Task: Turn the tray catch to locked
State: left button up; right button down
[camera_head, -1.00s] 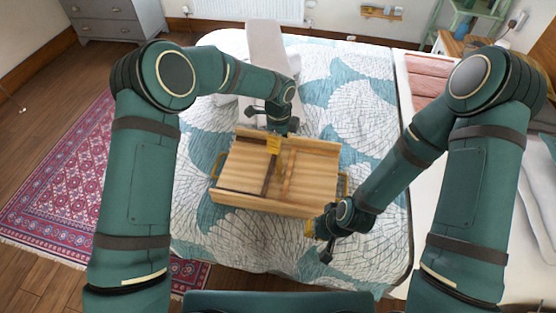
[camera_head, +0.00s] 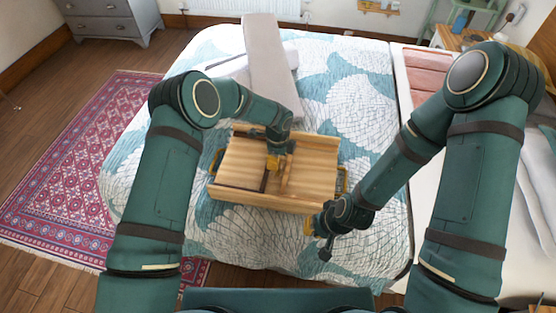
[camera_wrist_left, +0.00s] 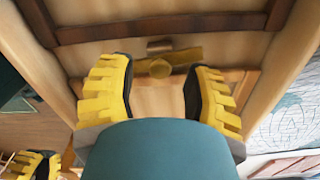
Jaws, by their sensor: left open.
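The wooden tray (camera_head: 235,195) lies on the bed, with brass handles at its left and right ends. My left gripper (camera_head: 273,163) is over the middle of the tray. The catch is hidden by the gripper in the head view. My right gripper (camera_head: 311,227) is by the tray's front right corner; its opening is unclear.
The tray rests on a patterned teal and white quilt (camera_head: 365,100). A long pale grey board (camera_head: 266,65) lies on the bed behind the tray. A second bed with a pink cover (camera_head: 428,72) is at the right. The quilt left of the tray is clear.

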pick_arm(q)
jog(key=shift+f, duration=0.4)
jog(key=shift+o, duration=0.2)
grip_shut()
pick_arm(e)
jog(key=shift+s+f, duration=0.1)
jog(key=shift+f, duration=0.05)
